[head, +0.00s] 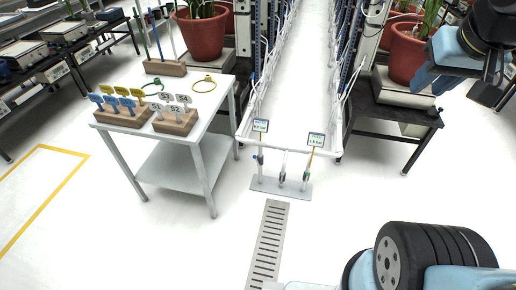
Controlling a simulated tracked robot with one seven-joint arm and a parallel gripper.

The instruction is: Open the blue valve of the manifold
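The manifold is a low white pipe frame (288,151) at the front end of the white aisle, above a grey base plate (265,184). Small valves sit on its uprights. The left one (259,160) looks blue, but it is too small to tell its handle position. A middle valve (282,176) looks dark and grey, and a right one (306,176) looks greenish. My gripper (488,92) is at the upper right, dark and partly cut by the frame edge, far from the manifold. Its fingers are not clear enough to show whether it is open or shut.
Two small displays (260,125) (316,139) stand above the manifold. A white table (222,125) with labelled tags in wooden blocks (175,122) is to the left. A black bench (390,118) with a potted plant (405,55) is to the right. A floor drain (270,240) lies in front; nearby floor is clear.

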